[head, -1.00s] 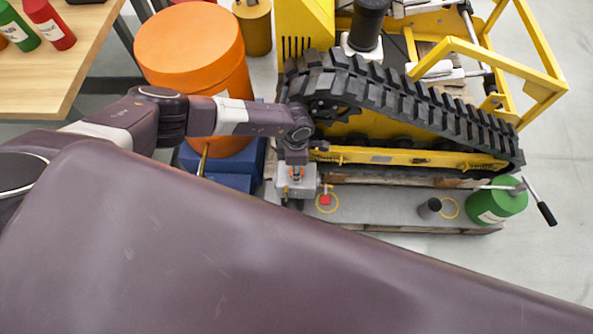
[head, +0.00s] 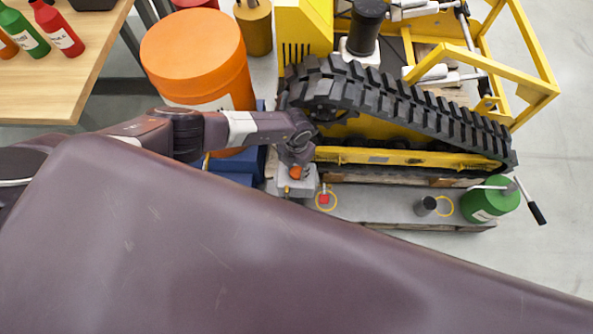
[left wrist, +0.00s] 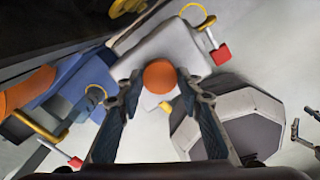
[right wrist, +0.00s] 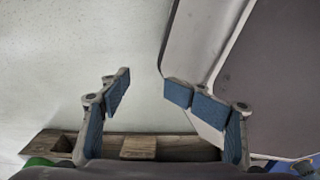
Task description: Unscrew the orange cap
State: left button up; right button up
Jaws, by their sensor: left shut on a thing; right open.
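The orange cap (head: 296,172) sits at a light grey block (head: 300,188) beside the yellow tracked carrier (head: 400,157). In the left wrist view the cap (left wrist: 159,76) is round and lies between the two fingertips. My left gripper (left wrist: 157,83) is shut on the cap, one finger on each side. In the head view the gripper partly covers the cap. The thread under the cap is hidden. My right gripper (right wrist: 148,88) is open, with nothing between its fingers; it does not show in the head view.
A red tag with a yellow ring (head: 323,198) lies right of the block. A black cylinder (head: 426,205) and a green can (head: 492,203) stand farther right. A large orange drum (head: 195,55) stands behind my left arm. A wooden table (head: 80,75) holds bottles.

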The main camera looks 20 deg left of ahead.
pick_arm(q)
jog(key=n+p, duration=0.1)
jog(key=n, duration=0.1)
jog(key=n+p, duration=0.1)
jog(key=n, duration=0.2)
jog(key=shift+s+r, duration=0.1)
jog(key=shift+r, duration=0.1)
jog(key=shift+c, duration=0.6)
jog(key=shift+n+p, duration=0.3)
jog(key=shift+n, duration=0.5)
jog(key=shift+c, duration=0.5)
jog(key=shift+f+n, duration=0.1)
jog(key=shift+n, duration=0.4)
jog(key=shift+f, duration=0.1)
jog(key=shift+r+n+p, duration=0.2)
jog(key=shift+n+p, duration=0.2)
jog(key=shift+n, duration=0.2)
jog(key=shift+n+p, duration=0.3)
jog(key=shift+n, duration=0.4)
pick_arm(e)
jog(key=shift+a+r, duration=0.15)
jog(key=shift+r, duration=2.15)
pick_arm(q)
jog(key=shift+r, duration=0.15)
pick_arm(e)
jog(key=shift+r, duration=0.1)
